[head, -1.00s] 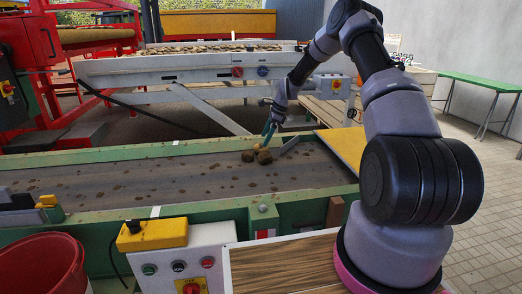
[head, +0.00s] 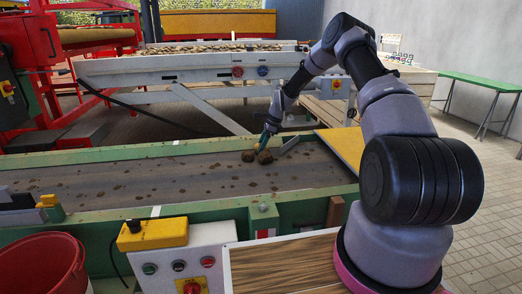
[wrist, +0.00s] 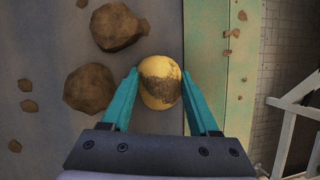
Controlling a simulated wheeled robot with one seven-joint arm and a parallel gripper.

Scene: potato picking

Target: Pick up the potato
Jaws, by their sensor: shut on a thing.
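The potato (wrist: 161,92) is yellow with a brown dirt patch. In the wrist view it sits between the two teal fingers of my gripper (wrist: 160,74), which are shut on it. In the head view my gripper (head: 266,138) reaches down to the far side of the dark belt (head: 170,176); the potato is too small and covered there to make out clearly. It appears to be at belt level; I cannot tell whether it is lifted.
Two large brown clods, an upper one (wrist: 117,27) and a lower one (wrist: 89,88), lie left of the potato. Smaller bits are scattered over the belt. A green side rail (wrist: 238,60) runs close on the right. A yellow plate (head: 343,146) lies at the belt's right end.

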